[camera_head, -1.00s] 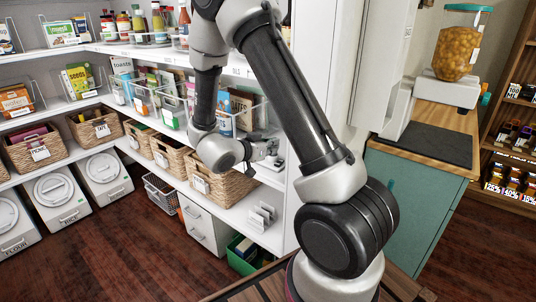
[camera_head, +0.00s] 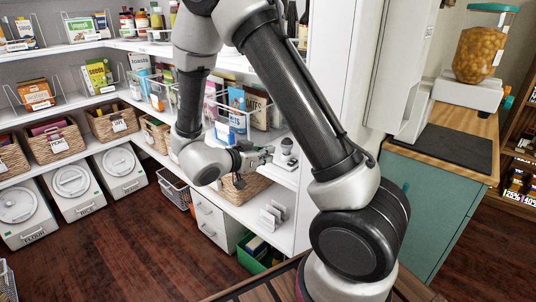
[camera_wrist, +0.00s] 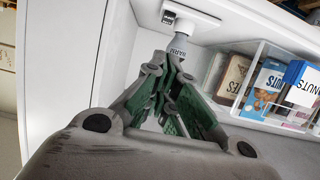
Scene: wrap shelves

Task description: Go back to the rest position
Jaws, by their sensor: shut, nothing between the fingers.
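My gripper (camera_head: 262,156) is at the shelf front, left of the white side panel, with its fingers pointing right. In the wrist view its green-sided fingers (camera_wrist: 172,62) come together at the tips and hold nothing. A small grey-and-white device with a rounded top (camera_head: 287,152) stands on the shelf just beyond the fingertips.
A clear bin of boxes (camera_head: 235,118) is close to my gripper, with a wicker basket (camera_head: 243,188) below it. The white side panel (camera_head: 338,75) is close on the right. A teal cabinet (camera_head: 428,205) stands farther right. Floor (camera_head: 120,240) is open at the lower left.

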